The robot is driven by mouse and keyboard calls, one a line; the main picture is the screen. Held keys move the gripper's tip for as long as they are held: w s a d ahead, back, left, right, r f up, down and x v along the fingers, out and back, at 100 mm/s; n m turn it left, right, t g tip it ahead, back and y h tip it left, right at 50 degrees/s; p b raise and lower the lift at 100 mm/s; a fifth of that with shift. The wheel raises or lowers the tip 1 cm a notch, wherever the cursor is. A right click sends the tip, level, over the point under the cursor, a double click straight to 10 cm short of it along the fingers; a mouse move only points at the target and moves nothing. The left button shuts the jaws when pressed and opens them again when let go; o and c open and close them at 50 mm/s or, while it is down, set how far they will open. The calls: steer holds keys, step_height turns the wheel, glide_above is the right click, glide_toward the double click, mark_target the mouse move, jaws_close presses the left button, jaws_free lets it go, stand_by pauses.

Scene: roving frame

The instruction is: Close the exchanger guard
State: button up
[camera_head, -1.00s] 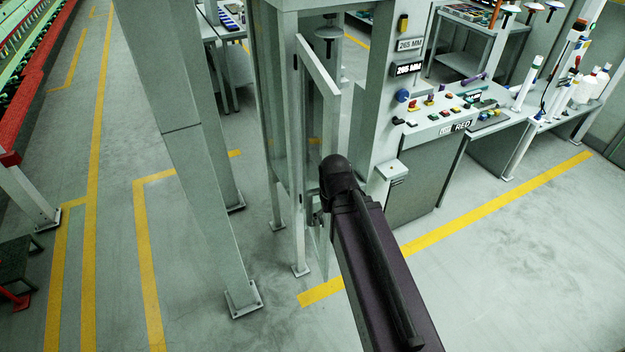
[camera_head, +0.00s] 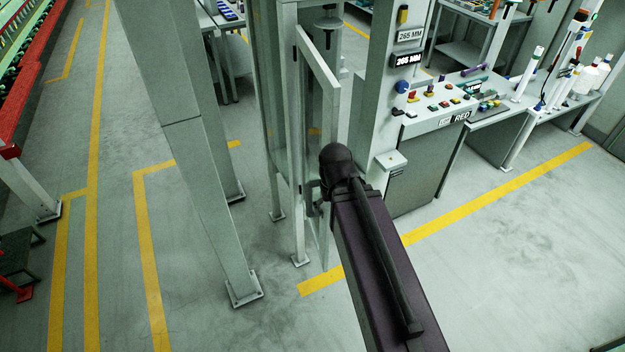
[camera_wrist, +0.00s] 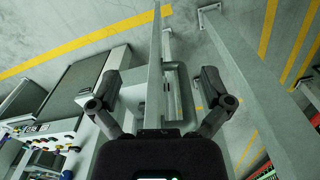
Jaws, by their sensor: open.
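The exchanger guard (camera_head: 334,130) is a pale grey framed door on the tall machine frame. It stands swung open, its free edge towards me. In the wrist view its upright edge bar (camera_wrist: 154,75) runs between my fingers, with a grey bar handle (camera_wrist: 178,85) just right of it. My gripper (camera_wrist: 160,88) is open, one finger on each side of the bar and handle. I cannot tell whether either finger touches them. In the head view my dark arm hides most of the gripper and part of the guard's lower half.
A control panel (camera_head: 440,104) with coloured buttons and a "RED" label stands right of the guard. A thick grey post (camera_head: 193,130) with a foot plate stands to the left. Yellow lines (camera_head: 500,186) mark the floor. The floor at the front right is mostly clear.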

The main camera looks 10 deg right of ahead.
steer(key=shift+f, duration=0.15)
steer(key=c, duration=0.7)
steer(key=shift+f+b, duration=0.3)
steer(key=shift+b, duration=0.15)
steer(key=c, duration=0.3)
steer(key=shift+f+b, duration=0.4)
jaws_close()
step_height(320, 180, down, 12)
steer(key=b, duration=1.1)
steer(key=shift+r, duration=0.25)
